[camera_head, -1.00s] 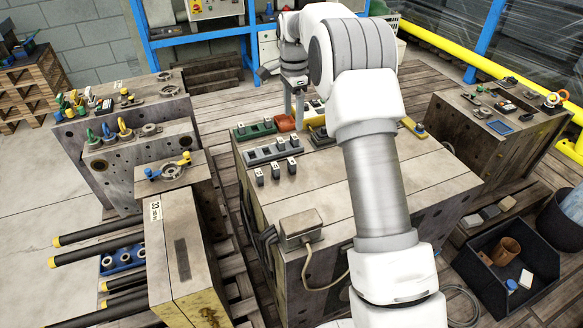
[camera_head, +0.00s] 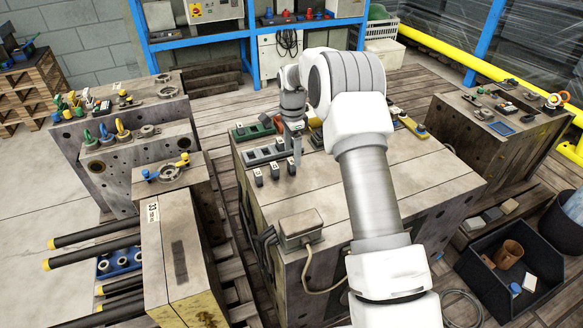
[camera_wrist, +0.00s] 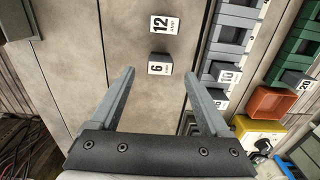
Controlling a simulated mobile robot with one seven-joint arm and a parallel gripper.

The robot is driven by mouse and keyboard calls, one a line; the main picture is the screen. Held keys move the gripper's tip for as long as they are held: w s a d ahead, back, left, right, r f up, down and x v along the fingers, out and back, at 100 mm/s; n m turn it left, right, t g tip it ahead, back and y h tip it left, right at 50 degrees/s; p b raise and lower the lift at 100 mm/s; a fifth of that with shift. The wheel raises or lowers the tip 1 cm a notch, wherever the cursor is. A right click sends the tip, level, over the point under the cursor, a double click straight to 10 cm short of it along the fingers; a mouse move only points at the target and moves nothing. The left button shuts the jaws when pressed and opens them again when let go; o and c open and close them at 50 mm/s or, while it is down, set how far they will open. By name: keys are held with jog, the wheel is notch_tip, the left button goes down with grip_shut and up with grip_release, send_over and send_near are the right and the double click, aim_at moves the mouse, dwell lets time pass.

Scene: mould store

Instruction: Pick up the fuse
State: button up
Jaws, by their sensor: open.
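Loose small dark fuses with white labels lie in a row on the steel block top. In the wrist view one fuse is marked 6 AMP (camera_wrist: 160,64) and another is marked 12 AMP (camera_wrist: 162,24). In the head view the row shows a left fuse (camera_head: 258,177), a middle fuse (camera_head: 275,171) and a right fuse (camera_head: 291,167). My gripper (camera_wrist: 158,76) is open and empty, with the 6 AMP fuse between and just beyond its fingertips. In the head view my gripper (camera_head: 297,158) is above the row's right end; its exact height is unclear.
A grey holder (camera_wrist: 235,32) with fuses stands close to the right finger. A junction box (camera_head: 301,226) with a cable sits at the block's front. The middle top is clear.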

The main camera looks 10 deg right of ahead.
aim_at(291, 161)
notch_tip(291, 161, down, 5)
jog(key=shift+a+r+b, duration=0.1)
jog(key=shift+b, duration=0.3)
grip_shut()
